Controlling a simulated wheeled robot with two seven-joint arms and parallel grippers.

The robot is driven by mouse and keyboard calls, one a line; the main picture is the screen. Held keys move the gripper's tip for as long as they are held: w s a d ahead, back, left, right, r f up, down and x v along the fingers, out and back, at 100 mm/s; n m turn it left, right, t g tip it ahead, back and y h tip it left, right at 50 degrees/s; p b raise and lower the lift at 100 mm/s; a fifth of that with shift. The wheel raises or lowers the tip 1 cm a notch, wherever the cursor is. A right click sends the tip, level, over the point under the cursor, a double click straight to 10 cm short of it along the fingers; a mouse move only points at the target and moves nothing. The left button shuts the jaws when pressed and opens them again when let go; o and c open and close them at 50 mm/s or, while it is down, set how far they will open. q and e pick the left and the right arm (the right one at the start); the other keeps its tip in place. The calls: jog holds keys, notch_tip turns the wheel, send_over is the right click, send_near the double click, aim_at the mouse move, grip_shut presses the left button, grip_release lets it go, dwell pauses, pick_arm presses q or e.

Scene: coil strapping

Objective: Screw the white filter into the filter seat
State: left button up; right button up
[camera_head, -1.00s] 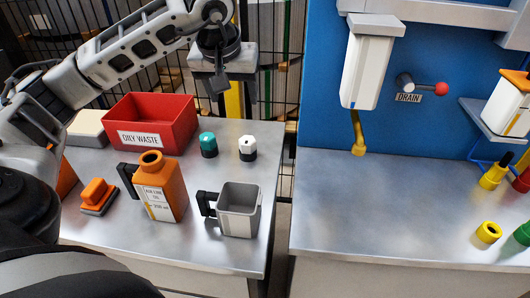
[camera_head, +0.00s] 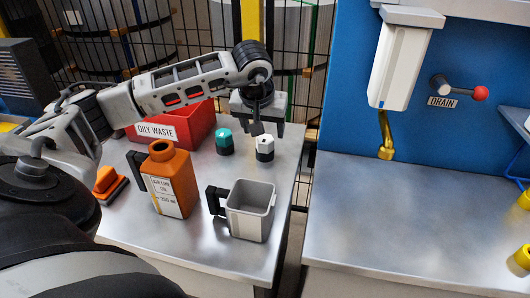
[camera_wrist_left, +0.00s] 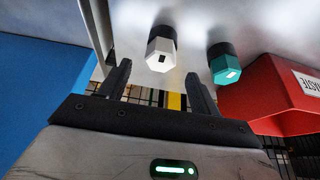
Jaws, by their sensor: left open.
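The white filter (camera_head: 265,147), a small white cap on a black base, stands upright on the left metal table. It also shows in the left wrist view (camera_wrist_left: 159,53), ahead of the gap between the fingers. My left gripper (camera_head: 268,127) is open and empty, pointing down just above and behind the filter; its fingers show in the left wrist view (camera_wrist_left: 157,75). I see no contact with the filter. I cannot make out a filter seat with certainty. My right gripper is not in view.
A teal-topped filter (camera_head: 224,142) stands close left of the white one. The red oily waste bin (camera_head: 180,128), orange oil bottle (camera_head: 170,180) and grey jug (camera_head: 250,212) are on the same table. A white housing with a brass spout (camera_head: 400,65) hangs on the blue panel.

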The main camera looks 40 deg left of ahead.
aim_at(264, 139)
pick_arm(q)
jog(key=x, duration=0.5)
jog(key=shift+s+f, duration=0.1)
jog(key=shift+f, duration=0.1)
jog(key=shift+c, duration=0.3)
jog(key=c, duration=1)
jog(key=shift+r, duration=0.15)
